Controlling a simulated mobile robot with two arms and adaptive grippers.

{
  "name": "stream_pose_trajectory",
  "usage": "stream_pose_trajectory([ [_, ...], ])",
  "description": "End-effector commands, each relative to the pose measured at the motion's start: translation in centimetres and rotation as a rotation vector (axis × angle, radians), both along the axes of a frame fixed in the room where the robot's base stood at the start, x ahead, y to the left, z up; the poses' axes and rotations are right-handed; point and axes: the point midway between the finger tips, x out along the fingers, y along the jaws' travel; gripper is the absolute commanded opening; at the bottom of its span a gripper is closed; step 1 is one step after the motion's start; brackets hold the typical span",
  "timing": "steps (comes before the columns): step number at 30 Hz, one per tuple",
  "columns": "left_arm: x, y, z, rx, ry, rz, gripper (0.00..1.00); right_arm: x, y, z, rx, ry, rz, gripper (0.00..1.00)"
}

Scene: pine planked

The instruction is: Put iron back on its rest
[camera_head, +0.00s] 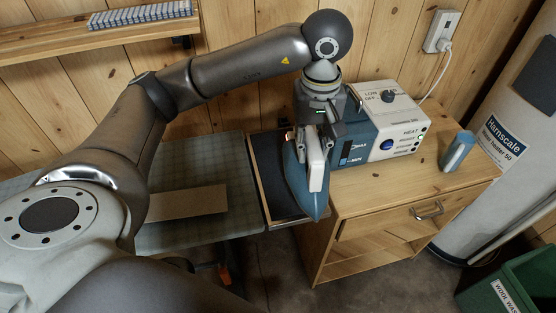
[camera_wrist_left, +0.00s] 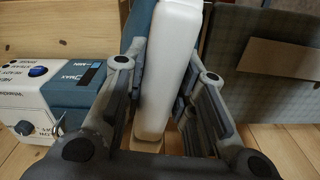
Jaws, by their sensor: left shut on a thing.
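The iron (camera_head: 296,184) has a blue body and a white handle (camera_head: 316,170). My left gripper (camera_head: 314,140) is shut on the handle from above. The nose of the iron points to the picture's bottom. The rest (camera_head: 259,182) is a dark pad in a wooden frame, left of the cabinet top. The iron overlaps the rest's right side in the head view; I cannot tell whether it touches the pad. In the left wrist view the white handle (camera_wrist_left: 172,70) stands between the fingers of my left gripper (camera_wrist_left: 165,72). My right gripper is not in view.
A blue and white steam station (camera_head: 385,130) stands on the wooden cabinet (camera_head: 400,192), close right of my gripper. A small blue bottle-like object (camera_head: 457,150) is at the cabinet's right. An ironing board (camera_head: 170,238) with a brown sheet (camera_head: 187,203) lies to the left.

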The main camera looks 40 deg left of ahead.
Motion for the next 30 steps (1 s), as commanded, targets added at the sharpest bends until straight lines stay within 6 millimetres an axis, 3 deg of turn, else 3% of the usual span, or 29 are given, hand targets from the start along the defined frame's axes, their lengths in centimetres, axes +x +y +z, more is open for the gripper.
stream_pose_trajectory([
  [4, 1.2, 0.3, 1.2, -0.01, 0.004, 0.131, 0.0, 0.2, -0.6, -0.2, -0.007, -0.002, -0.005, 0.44],
  [8, 2.0, 1.6, 0.9, -0.012, 0.008, 0.17, 0.0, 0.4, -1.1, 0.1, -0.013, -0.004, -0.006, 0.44],
  [19, 5.6, 8.8, -2.3, -0.008, 0.01, 0.17, 0.0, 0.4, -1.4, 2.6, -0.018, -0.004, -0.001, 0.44],
  [24, 6.7, 10.6, -5.4, -0.01, 0.01, 0.167, 0.0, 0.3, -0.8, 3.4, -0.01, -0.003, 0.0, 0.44],
  [30, 7.5, 11.8, -7.3, -0.011, 0.006, 0.164, 0.0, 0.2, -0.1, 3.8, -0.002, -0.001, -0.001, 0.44],
])
